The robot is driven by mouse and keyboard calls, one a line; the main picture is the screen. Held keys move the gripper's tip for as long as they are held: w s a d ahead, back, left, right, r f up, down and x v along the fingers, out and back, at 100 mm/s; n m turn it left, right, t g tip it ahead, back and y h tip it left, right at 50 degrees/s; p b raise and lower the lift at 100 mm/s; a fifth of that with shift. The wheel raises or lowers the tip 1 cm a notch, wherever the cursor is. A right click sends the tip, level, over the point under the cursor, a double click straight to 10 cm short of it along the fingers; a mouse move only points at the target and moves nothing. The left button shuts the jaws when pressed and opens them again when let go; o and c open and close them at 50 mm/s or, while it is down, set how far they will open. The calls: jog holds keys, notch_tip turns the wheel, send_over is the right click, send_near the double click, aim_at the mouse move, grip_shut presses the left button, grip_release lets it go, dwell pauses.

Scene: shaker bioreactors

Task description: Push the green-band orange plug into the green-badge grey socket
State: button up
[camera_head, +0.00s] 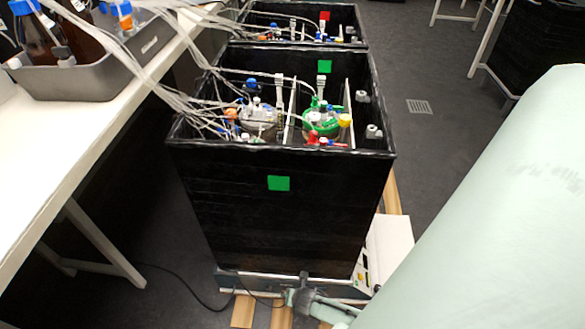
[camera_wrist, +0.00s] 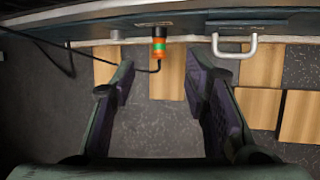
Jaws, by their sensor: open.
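The orange plug (camera_wrist: 158,48) with a green band shows in the wrist view, upright in the picture against the front edge of a dark grey panel (camera_wrist: 110,33). A thin black lead runs from its lower end to the left. A grey socket with a green badge is not clearly visible, and I cannot tell whether the plug sits in one. My gripper (camera_wrist: 160,70) is open and empty, its two fingers on either side below the plug, which lies beyond the fingertips. In the head view my gripper (camera_head: 303,292) is low at the front base of the black box; the plug is not discernible there.
The black box (camera_head: 270,225) bears green patches and holds vessels with tubes. A pale handle (camera_wrist: 235,54) juts from the panel right of the plug. Wooden slats (camera_wrist: 258,107) lie on the floor. A white table (camera_head: 60,150) stands left; a black cable (camera_head: 180,282) trails across the floor.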

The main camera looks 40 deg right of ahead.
jog(key=b+x, duration=0.7)
jog(key=x, duration=0.1)
jog(key=shift+s+a+f, duration=0.1)
jog(key=shift+f, duration=0.1)
jog(key=shift+w+f+b, duration=0.35)
jog(key=shift+f+b, duration=0.1)
jog(key=shift+b, duration=0.1)
jog(key=shift+c, duration=0.2)
grip_shut()
jog(key=shift+o, duration=0.2)
grip_release()
jog(key=p+v, duration=1)
jog(key=v, duration=0.1)
jog(key=shift+p, duration=0.3)
